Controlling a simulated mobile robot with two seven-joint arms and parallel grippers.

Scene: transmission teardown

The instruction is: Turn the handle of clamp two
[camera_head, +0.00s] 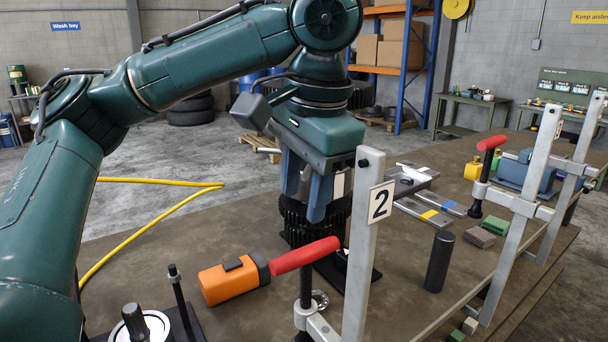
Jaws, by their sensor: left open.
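Clamp two is a pale metal post (358,270) with a white plate marked "2" (381,203). Its red handle (305,256) sticks out to the left near the front of the table, on top of a dark vertical spindle (305,290). My left gripper (303,203) is open and points down, above and behind the red handle and apart from it. The clamp post overlaps part of the gripper in the picture. A dark toothed gear part (298,222) stands below and behind the fingers. My right gripper is not in view.
An orange tool (233,278) lies left of the handle. A dark cylinder (439,261) stands to the right. Another clamp with a red handle (491,143) stands farther right. A tray with tools (413,181) lies behind. Brown tabletop (395,290) is bare between them.

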